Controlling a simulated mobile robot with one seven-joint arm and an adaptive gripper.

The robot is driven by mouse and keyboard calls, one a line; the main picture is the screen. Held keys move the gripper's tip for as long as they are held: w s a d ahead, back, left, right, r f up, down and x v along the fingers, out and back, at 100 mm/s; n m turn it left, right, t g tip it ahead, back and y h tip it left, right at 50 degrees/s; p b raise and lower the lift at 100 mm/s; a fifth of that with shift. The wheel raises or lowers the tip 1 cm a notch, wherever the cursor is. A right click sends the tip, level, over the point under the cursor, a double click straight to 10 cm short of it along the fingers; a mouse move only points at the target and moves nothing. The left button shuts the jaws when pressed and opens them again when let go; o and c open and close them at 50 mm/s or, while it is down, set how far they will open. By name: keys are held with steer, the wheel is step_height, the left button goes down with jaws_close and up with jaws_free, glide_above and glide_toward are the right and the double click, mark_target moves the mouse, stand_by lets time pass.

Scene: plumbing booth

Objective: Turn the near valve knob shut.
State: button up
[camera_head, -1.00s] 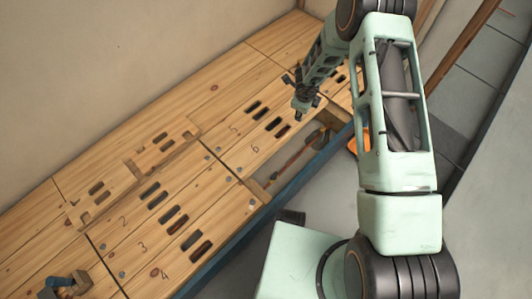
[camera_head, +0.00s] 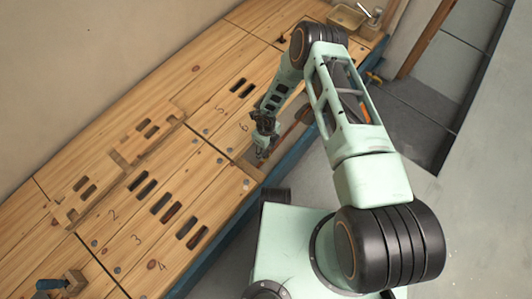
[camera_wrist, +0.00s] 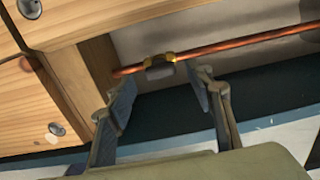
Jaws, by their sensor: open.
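In the wrist view, a small brass fitting with a grey, blocky front (camera_wrist: 160,67) sits on a copper pipe (camera_wrist: 235,46); it looks like the near valve and its knob. My gripper (camera_wrist: 160,85) is open and empty, with one finger to each side of the fitting in the picture. The fitting shows just beyond the fingertips, and I see no contact. In the head view my gripper (camera_head: 262,152) points down at the bench-edge recess where the pipe (camera_head: 295,130) runs. The valve cannot be made out there.
The wooden bench top (camera_head: 115,190) has several slots and painted numbers. A wooden post (camera_wrist: 88,75) stands left of the fitting. A block with a blue-handled part (camera_head: 62,283) lies at the lower left. A basin (camera_head: 347,17) is at the far end. Floor is free at right.

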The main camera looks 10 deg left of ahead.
steer(key=shift+f, duration=1.05)
steer(key=c, duration=1.2)
steer(key=shift+o, duration=0.2)
